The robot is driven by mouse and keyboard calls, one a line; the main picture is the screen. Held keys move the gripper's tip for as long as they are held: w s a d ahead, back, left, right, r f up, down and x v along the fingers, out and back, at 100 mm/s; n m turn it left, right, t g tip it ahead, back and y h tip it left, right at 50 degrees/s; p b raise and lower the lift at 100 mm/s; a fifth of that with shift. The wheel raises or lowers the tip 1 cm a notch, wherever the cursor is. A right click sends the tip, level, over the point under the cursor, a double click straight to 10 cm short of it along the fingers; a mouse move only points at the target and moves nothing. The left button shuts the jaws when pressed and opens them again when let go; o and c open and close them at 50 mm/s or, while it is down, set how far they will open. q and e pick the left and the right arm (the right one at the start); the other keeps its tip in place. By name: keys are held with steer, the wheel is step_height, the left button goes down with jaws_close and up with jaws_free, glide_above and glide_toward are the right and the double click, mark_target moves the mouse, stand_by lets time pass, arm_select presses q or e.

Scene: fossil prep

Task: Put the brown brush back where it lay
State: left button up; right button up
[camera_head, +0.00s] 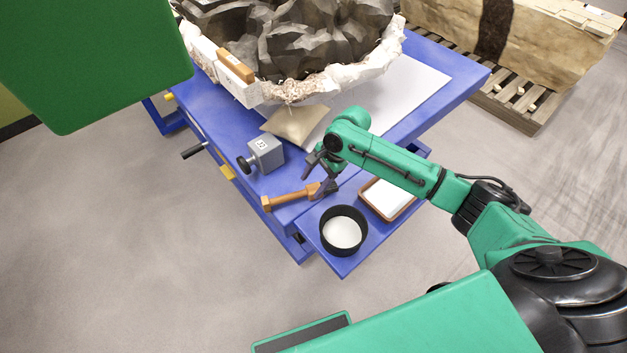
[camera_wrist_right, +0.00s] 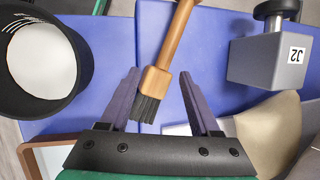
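The brown brush (camera_head: 290,198) lies at the blue table's near edge, by the side shelf. In the right wrist view the brush (camera_wrist_right: 157,80) has its handle running up and its dark bristles pointing toward my gripper. My right gripper (camera_wrist_right: 159,72) is open, with one finger on each side of the brush's head and visible gaps to both. In the head view the right gripper (camera_head: 322,180) is at the brush's right end and partly hides it. Whether the brush touches the table all along is unclear. My left gripper is not in view.
A grey block (camera_head: 265,153), labelled in the wrist view, and a beige bag (camera_head: 296,124) stand beyond the brush. A black bowl of white material (camera_head: 343,210) and a brown-rimmed tray (camera_head: 412,206) stand on the shelf. A large jacketed fossil (camera_head: 300,88) fills the table's back.

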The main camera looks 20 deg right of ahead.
steer(key=w+v, duration=0.1)
steer(key=v, duration=1.3)
steer(key=shift+s+r, duration=0.3)
steer(key=shift+s, duration=0.15)
steer(key=shift+f, duration=0.1)
